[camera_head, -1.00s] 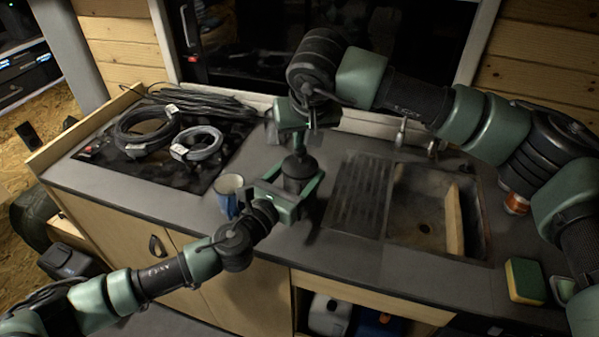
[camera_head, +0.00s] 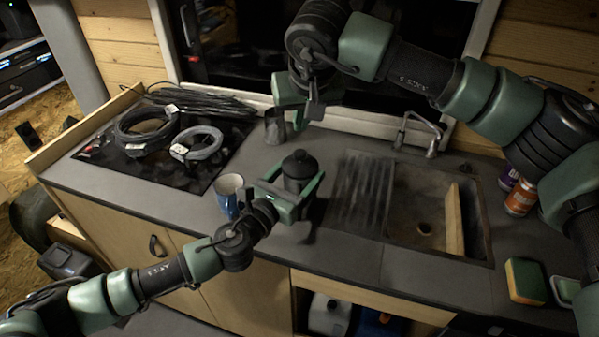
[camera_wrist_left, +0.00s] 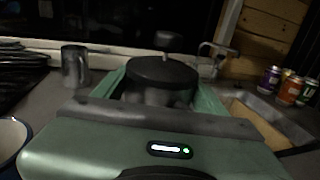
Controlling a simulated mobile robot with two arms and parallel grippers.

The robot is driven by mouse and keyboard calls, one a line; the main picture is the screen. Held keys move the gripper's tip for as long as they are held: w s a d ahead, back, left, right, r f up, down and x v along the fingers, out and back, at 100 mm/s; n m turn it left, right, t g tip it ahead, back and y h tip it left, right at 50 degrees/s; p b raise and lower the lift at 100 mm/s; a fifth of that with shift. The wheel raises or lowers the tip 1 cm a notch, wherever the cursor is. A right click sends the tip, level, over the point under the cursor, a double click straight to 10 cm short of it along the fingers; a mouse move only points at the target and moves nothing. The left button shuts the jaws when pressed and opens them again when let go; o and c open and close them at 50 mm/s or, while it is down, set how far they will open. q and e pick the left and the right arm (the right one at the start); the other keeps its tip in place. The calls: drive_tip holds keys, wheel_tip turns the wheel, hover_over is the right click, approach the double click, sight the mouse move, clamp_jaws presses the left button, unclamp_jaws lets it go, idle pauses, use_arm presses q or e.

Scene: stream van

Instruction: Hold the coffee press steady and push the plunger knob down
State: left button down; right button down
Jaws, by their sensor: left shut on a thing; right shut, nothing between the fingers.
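The coffee press (camera_head: 299,167) stands upright on the counter, dark with a round black lid. In the head view its small plunger knob (camera_head: 299,154) appears close above the lid. My left gripper (camera_head: 303,189) is shut around the press body. The fingers hide the lower body. My right gripper (camera_head: 315,108) is shut and empty, raised above and behind the press, apart from it.
A blue mug (camera_head: 229,197) stands just left of the press and a grey metal cup (camera_head: 275,127) behind it. Coiled cables (camera_head: 146,133) lie on the hob. The sink (camera_head: 418,215), a sponge (camera_head: 525,281) and cans (camera_head: 520,198) are to the right.

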use_arm(q)
drive_tip(key=shift+f, duration=0.3)
drive_tip(key=shift+c, duration=1)
unclamp_jaws()
drive_tip(key=shift+o, duration=0.7)
drive_tip(key=shift+r, duration=0.1)
use_arm(e)
drive_tip(key=shift+w+f, duration=0.1)
